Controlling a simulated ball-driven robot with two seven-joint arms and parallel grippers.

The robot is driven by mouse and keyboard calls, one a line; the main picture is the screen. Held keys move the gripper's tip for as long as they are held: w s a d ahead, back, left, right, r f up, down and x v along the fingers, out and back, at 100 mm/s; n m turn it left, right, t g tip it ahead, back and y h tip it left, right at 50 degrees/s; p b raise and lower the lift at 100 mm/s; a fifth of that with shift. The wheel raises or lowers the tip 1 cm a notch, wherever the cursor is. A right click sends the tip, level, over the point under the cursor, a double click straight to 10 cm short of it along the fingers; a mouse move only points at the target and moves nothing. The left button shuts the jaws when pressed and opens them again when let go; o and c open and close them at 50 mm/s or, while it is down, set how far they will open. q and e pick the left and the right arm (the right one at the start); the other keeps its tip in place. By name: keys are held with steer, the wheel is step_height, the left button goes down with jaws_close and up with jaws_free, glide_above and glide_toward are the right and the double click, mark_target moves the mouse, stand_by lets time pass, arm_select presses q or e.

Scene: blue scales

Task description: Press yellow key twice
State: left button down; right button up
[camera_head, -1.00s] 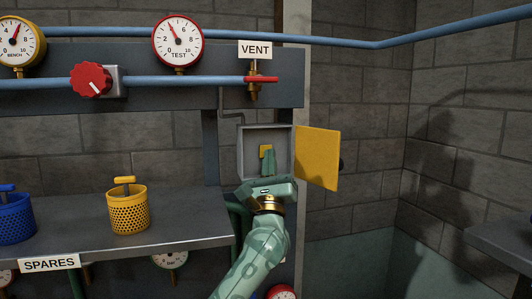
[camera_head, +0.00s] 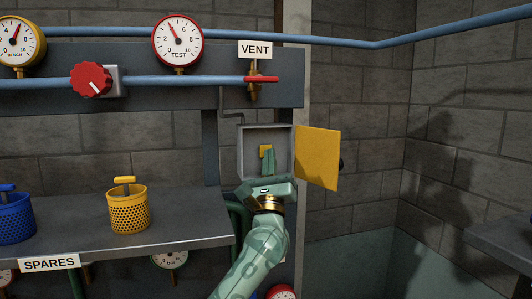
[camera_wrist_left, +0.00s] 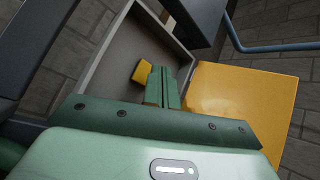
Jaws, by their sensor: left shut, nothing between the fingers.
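The yellow key (camera_head: 264,151) is a small block on the back wall inside an open grey box (camera_head: 242,155). It also shows in the left wrist view (camera_wrist_left: 141,72), just left of the fingertips. My left gripper (camera_head: 268,150) reaches into the box from below, with its green fingers shut together and empty. Its tips (camera_wrist_left: 161,70) are beside the key and partly cover it in the head view. I cannot tell whether they touch it. My right gripper is out of view.
The box's yellow door (camera_head: 317,158) stands open to the right. A red-handled VENT valve (camera_head: 261,79) is above. A bench (camera_head: 180,240) at left holds a yellow basket (camera_head: 129,211) and a blue basket (camera_head: 14,222). Brown and white patches (camera_wrist_left: 168,20) show near the box's far side.

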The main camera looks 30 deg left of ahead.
arm_select(q)
steer(key=shift+w+a, duration=0.1)
steer(key=shift+a, duration=0.05)
steer(key=shift+w+a, duration=0.15)
steer(key=shift+a, duration=0.05)
steer(key=shift+w+a+b, duration=0.2)
steer(key=shift+a+b, duration=0.05)
steer(key=shift+b, duration=0.15)
stand_by(0.6)
steer(key=shift+d, duration=0.1)
steer(key=shift+s+d+p, duration=0.3)
steer(key=shift+s+d, duration=0.2)
steer(key=shift+s+d+p, duration=0.85)
steer(key=shift+s+d, duration=0.75)
steer(key=shift+d, duration=0.3)
stand_by(1.6)
